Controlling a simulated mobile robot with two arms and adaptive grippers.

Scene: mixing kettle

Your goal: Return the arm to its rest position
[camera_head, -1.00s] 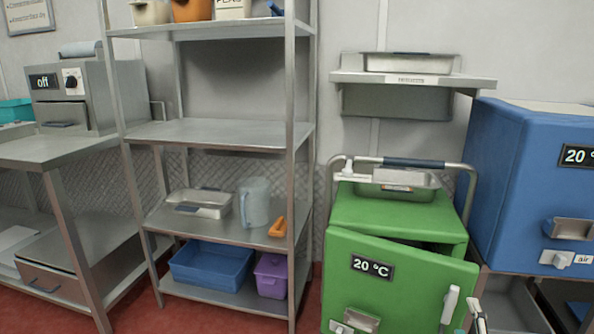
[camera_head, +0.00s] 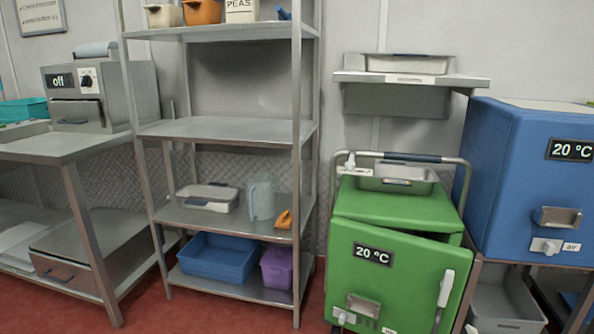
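Neither of my grippers can be made out in the head view, and no arm of mine is clearly visible. A tiny pale shape shows at the bottom edge, right of the green cabinet (camera_head: 393,270); I cannot tell what it is. The green cabinet stands right of centre, reads 20 °C, and its front stands slightly ajar at the top. A metal tray (camera_head: 396,180) sits on top of it.
A steel shelf rack (camera_head: 228,130) holds a clear jug (camera_head: 261,198), a lidded metal pan (camera_head: 208,197), a blue bin (camera_head: 215,258) and a purple bin (camera_head: 276,268). A blue cabinet (camera_head: 520,180) stands right. A steel table (camera_head: 60,147) is left. Red floor shows in front.

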